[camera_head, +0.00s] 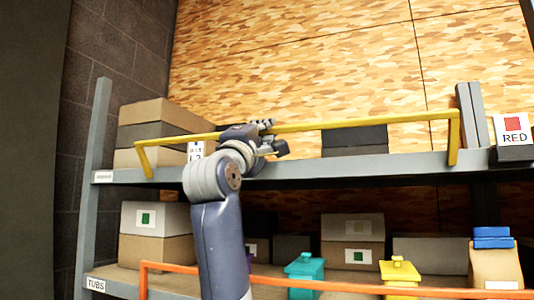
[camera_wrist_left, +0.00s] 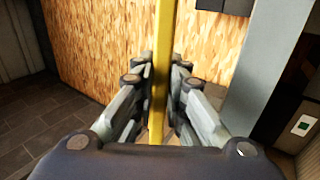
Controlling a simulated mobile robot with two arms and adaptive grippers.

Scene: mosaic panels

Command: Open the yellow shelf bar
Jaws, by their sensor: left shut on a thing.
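The yellow shelf bar (camera_head: 365,122) runs across the front of the upper shelf in the head view. Its two ends bend down to the shelf edge, and it stands raised above that edge. My left gripper (camera_head: 268,135) is at the bar, left of its middle. In the left wrist view the yellow bar (camera_wrist_left: 160,65) passes upright between the two fingers of my left gripper (camera_wrist_left: 160,85), which is shut on it. The wrist hides a short piece of the bar in the head view. My right gripper is in neither view.
Boxes (camera_head: 160,125) and a dark box (camera_head: 354,139) stand on the upper shelf behind the bar. An orange bar (camera_head: 340,285) crosses the lower shelf, with a teal tub (camera_head: 305,268) and a yellow tub (camera_head: 399,274) behind it. Grey posts (camera_head: 92,190) flank the shelves.

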